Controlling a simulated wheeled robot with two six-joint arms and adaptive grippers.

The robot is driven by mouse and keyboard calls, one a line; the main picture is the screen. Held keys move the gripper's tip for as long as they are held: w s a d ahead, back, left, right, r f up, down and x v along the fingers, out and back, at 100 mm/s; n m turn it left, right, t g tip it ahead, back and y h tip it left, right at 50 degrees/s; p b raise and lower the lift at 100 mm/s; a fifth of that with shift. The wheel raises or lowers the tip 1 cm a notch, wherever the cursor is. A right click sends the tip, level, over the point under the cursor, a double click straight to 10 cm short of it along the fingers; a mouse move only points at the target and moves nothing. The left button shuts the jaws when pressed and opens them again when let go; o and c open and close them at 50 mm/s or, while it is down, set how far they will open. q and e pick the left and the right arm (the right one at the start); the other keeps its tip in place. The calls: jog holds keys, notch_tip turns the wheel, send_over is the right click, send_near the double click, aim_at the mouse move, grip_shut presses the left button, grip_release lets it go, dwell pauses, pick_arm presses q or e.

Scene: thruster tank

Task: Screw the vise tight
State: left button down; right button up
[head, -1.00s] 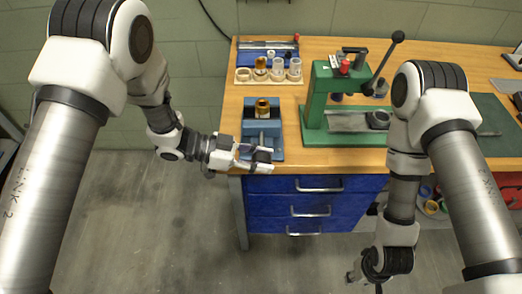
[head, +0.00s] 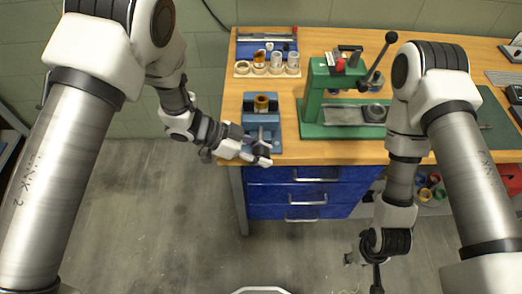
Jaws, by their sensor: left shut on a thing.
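The blue vise (head: 249,125) stands at the left front of the wooden bench, with a brass-coloured cylinder (head: 261,103) in its jaws. My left gripper (head: 264,154) is at the vise's front end, by the bench's front edge. It is shut on the vise handle, whose thin bar and dark end show there; the fingers hide part of it. Whether the jaws press on the cylinder is too small to tell. My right gripper (head: 366,265) hangs low in front of the bench at the right, far from the vise; its fingers are not clear.
A green press (head: 314,95) with a long lever stands right of the vise. A wooden rack (head: 243,70) with several small cylinders is behind it. Blue drawers (head: 300,197) lie under the bench top (head: 345,153). Open floor lies in front.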

pick_arm(q)
jog(key=c, duration=0.9)
grip_release()
jog(key=shift+s+f, duration=0.2)
jog(key=shift+s, duration=0.15)
jog(key=shift+d+r, duration=0.1)
jog(key=shift+r, duration=0.1)
jog(key=shift+w, duration=0.1)
jog(key=shift+a+r, duration=0.15)
jog(key=shift+a, duration=0.05)
jog(key=v, duration=1.1)
jog(key=shift+a+r, duration=0.2)
jog(key=shift+f, duration=0.1)
